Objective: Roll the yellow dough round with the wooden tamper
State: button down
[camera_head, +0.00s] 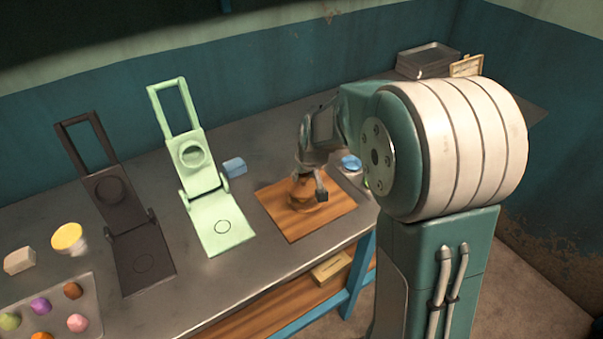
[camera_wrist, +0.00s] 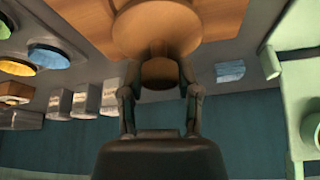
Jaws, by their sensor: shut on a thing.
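My gripper (camera_head: 307,183) is over the wooden board (camera_head: 337,207) in the head view. It is shut on the wooden tamper (camera_head: 302,193), whose broad round base is low over the board. In the wrist view the tamper (camera_wrist: 178,30) stands between the fingers of my gripper (camera_wrist: 160,84), with its knob toward the camera. Yellow dough is not visible under the tamper; the tamper and gripper cover that part of the board. I cannot tell whether the tamper touches anything beneath it.
A green press (camera_head: 208,187) and a dark brown press (camera_head: 115,205) stand open left of the board. A blue block (camera_head: 234,167) lies near the green press. A yellow-topped round (camera_head: 68,238) and a tray of coloured dough pieces (camera_head: 92,312) are at far left. A blue-topped round (camera_head: 350,163) is behind the board.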

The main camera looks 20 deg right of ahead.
jog(key=shift+d+f, duration=0.1)
jog(key=shift+d, duration=0.4)
jog(key=shift+w, duration=0.1)
jog(key=shift+w, duration=0.4)
jog(key=shift+w+a, duration=0.1)
jog(key=shift+a, duration=0.1)
jog(key=shift+a, duration=0.45)
jog(key=shift+s, duration=0.3)
jog(key=shift+s, duration=0.2)
jog(key=shift+d, duration=0.1)
